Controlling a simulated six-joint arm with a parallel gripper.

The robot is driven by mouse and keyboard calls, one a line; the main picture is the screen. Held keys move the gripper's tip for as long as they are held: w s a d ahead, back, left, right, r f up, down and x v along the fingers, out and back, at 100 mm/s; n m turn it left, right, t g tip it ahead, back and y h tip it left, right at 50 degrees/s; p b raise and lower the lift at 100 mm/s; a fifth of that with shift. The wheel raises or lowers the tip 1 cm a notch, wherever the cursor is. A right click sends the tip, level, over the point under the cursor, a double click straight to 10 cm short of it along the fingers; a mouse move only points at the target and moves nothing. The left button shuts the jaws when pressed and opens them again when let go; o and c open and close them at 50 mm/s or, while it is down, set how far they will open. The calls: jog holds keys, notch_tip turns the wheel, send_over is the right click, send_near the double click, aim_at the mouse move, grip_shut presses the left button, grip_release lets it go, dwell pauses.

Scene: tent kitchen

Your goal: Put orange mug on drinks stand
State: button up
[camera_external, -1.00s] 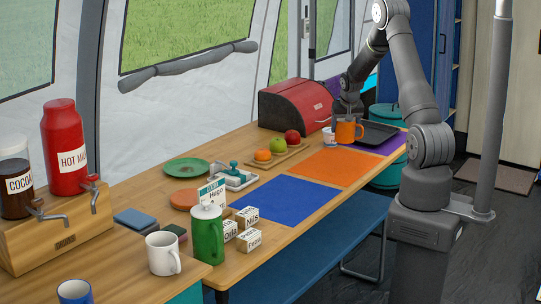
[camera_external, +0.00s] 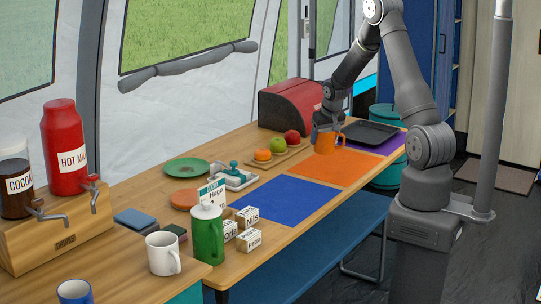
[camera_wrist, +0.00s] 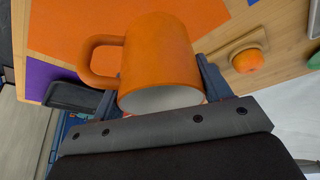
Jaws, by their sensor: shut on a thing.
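The orange mug (camera_external: 326,143) is in my gripper (camera_external: 326,120), at the far end of the table near the orange mat's back edge. In the wrist view the mug (camera_wrist: 165,55) fills the middle, between the two fingers (camera_wrist: 160,92), its handle to the left and its pale inside facing the camera. I cannot tell its exact height above the table. A wooden drinks stand (camera_external: 62,243) with taps stands at the near left, carrying a red hot-milk container (camera_external: 66,160) and a cocoa jar (camera_external: 15,185).
A white mug (camera_external: 162,254), green pot (camera_external: 207,238) and small labelled boxes (camera_external: 248,240) stand at the near end. A fruit board (camera_external: 290,152), red bread box (camera_external: 290,103) and dark tray (camera_external: 370,132) lie near the gripper. The blue mat (camera_external: 288,200) is bare.

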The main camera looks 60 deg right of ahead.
jog(key=a+f+n+y, duration=0.1)
jog(key=a+n, duration=0.1)
jog(key=a, duration=0.7)
jog(key=a+f+n, duration=0.2)
jog(key=a, duration=0.8)
jog(key=s+a+f+n+y, duration=0.1)
jog(key=a+f+n, duration=0.1)
jog(key=a, duration=0.7)
jog(key=shift+a+f+t+y, duration=0.2)
jog(key=shift+a+t+y, duration=0.1)
jog(key=shift+t, duration=0.1)
jog(key=s+d+r+m, duration=0.1)
jog(key=s+d+r, duration=0.35)
jog(key=d, duration=0.25)
jog(key=s+d+r, duration=0.3)
jog(key=d+r, duration=0.2)
jog(key=d, duration=0.2)
jog(key=shift+w+a+f, duration=1.15)
jog(key=shift+a+f, duration=0.3)
jog(key=shift+f, duration=0.4)
jog(key=shift+w+a+f, duration=1.2)
jog(key=shift+a+f, duration=0.3)
jog(key=shift+f, duration=0.4)
jog(key=shift+w+a+f, duration=1.15)
jog(key=shift+a+f, duration=0.3)
jog(key=shift+f, duration=0.4)
jog(key=shift+f, duration=0.15)
jog(key=o, duration=1)
